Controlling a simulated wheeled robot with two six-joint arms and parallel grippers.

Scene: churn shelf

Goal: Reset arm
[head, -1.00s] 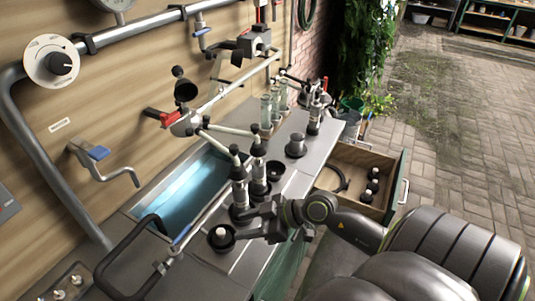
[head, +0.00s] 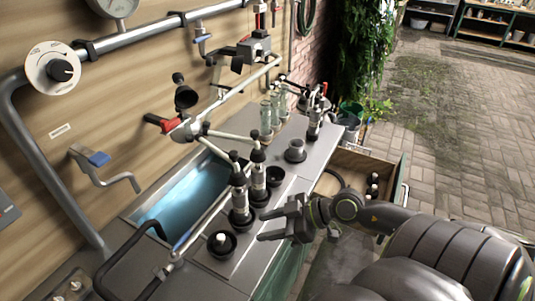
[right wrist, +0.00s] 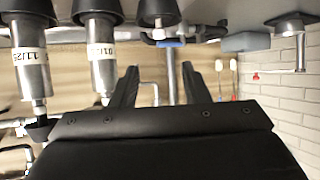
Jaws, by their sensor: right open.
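My right gripper (head: 280,220) is open and empty in the head view. It hangs over the near edge of the steel bench (head: 262,225), to the right of the two upright metal cylinders. Its two fingers also show in the right wrist view (right wrist: 160,85), apart with nothing between them. One labelled cylinder (head: 240,198) and a second cylinder (head: 258,178) stand on the bench; in the right wrist view they appear at the upper left, one beside the other (right wrist: 100,55). My left gripper is not in view.
A black cup with a white knob (head: 222,242) stands near the front. A water-filled basin (head: 185,200) lies left. An open wooden drawer (head: 362,165) juts out right.

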